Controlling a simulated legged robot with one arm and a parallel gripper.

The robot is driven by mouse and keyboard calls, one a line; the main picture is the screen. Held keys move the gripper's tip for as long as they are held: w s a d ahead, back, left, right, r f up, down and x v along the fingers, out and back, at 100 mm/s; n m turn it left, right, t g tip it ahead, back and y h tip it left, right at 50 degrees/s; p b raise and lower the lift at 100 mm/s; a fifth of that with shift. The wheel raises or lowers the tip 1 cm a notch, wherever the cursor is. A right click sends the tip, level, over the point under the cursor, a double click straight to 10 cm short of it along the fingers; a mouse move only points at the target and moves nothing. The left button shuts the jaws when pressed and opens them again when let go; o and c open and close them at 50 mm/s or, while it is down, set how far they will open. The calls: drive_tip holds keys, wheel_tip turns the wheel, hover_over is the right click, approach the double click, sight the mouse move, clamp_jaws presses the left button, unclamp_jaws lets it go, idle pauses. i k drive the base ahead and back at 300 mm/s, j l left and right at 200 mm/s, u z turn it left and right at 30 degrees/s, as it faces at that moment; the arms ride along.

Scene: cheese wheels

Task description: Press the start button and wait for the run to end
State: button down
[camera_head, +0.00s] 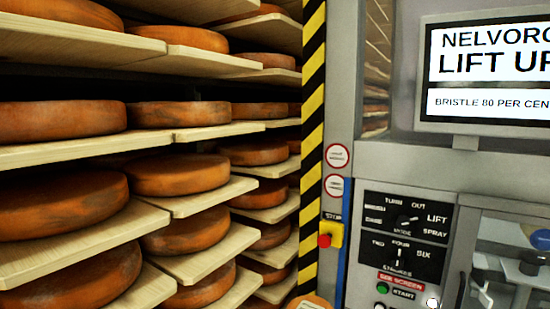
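A mode dial (404,220) and a lower dial (402,257) marked TWO, FOUR, SIX are on the panel. The screen (487,70) reads LIFT UP and BRISTLE 80 PER CEN, cut off at right. My gripper is not in view.
Shelves of orange cheese wheels (178,174) fill the left. A yellow and black striped post (312,150) stands between shelves and machine. A red stop button (325,240) sits on a yellow box. A clear-fronted compartment (505,262) is at lower right. An orange rounded thing (309,301) is cut off below.

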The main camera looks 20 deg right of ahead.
sight(382, 290)
drive_tip(key=z, duration=1.15)
